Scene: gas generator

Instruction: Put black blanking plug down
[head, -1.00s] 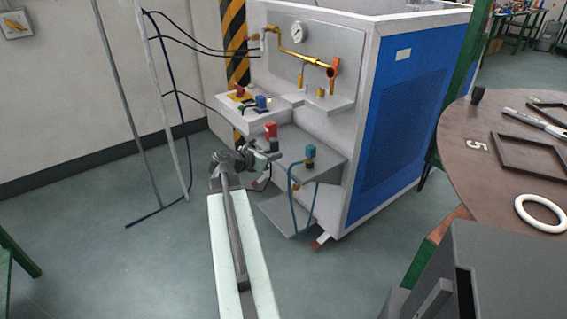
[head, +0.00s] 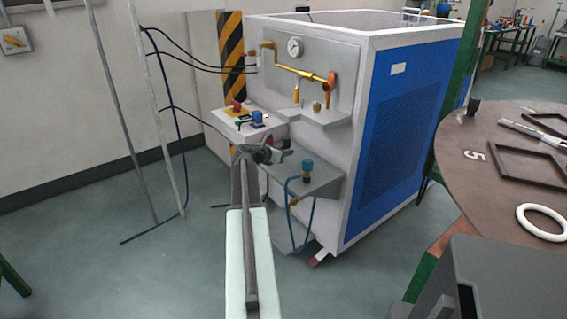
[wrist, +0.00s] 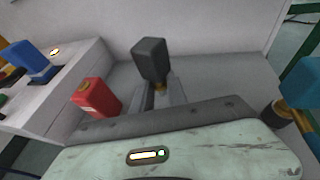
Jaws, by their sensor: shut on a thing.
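The black blanking plug (wrist: 150,59) stands upright in the jaws of my gripper (wrist: 161,95), seen in the wrist view. My gripper is shut on its lower end. In the head view my gripper (head: 274,154) is over the left part of the lower grey shelf (head: 318,180) of the white and blue machine. The plug cannot be made out clearly there. In the wrist view the shelf surface shows behind the plug, and I cannot tell whether the plug touches it.
A red plug (wrist: 97,97) is close left of my jaws. A teal plug (head: 307,168) on a brass fitting with blue hoses is to the right. A blue plug (head: 257,119) is on the upper left ledge (head: 248,128). A round brown table (head: 500,180) stands at the right.

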